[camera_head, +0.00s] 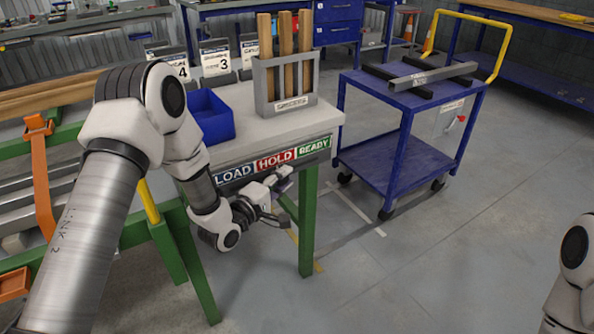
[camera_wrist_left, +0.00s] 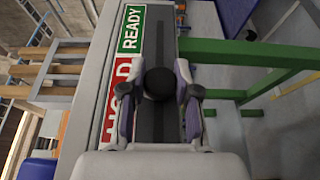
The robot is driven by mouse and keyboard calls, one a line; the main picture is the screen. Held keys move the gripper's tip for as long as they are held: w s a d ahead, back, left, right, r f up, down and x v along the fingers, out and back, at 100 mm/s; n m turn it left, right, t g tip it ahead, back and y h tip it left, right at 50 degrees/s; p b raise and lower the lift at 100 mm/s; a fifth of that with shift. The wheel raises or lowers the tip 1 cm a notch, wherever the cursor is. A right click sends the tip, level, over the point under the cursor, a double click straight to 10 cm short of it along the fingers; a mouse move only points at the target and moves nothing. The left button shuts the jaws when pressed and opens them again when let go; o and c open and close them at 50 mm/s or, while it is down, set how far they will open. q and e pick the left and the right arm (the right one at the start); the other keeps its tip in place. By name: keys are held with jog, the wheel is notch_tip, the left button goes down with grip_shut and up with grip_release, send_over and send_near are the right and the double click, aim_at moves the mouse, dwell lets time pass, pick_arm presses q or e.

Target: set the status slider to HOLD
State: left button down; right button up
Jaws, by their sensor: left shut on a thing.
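The status strip on the table's front edge has a blue LOAD label (camera_head: 233,174), a red HOLD label (camera_head: 275,160) and a green READY label (camera_head: 313,146). In the left wrist view the READY label (camera_wrist_left: 132,30) is at the top and the red HOLD label (camera_wrist_left: 113,105) is partly hidden by my gripper. The round black slider knob (camera_wrist_left: 160,84) sits on a dark track (camera_wrist_left: 159,125), beside the HOLD label's READY end. My left gripper (camera_head: 283,180) is shut on the knob, with one finger on each side. In the head view the knob is hidden. My right gripper is out of view.
A blue bin (camera_head: 209,117) and a grey holder with wooden bars (camera_head: 286,85) stand on the table. The table's green leg (camera_head: 308,225) is close to my left gripper. A blue cart (camera_head: 400,135) stands to the right. Open floor lies in front.

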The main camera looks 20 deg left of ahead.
pick_arm(q)
jog(key=c, duration=0.8)
grip_release()
jog(key=shift+c, duration=0.2)
jog(key=shift+s, duration=0.1)
jog(key=v, duration=1.1)
jog(key=shift+s+a, duration=0.2)
jog(key=shift+s, duration=0.2)
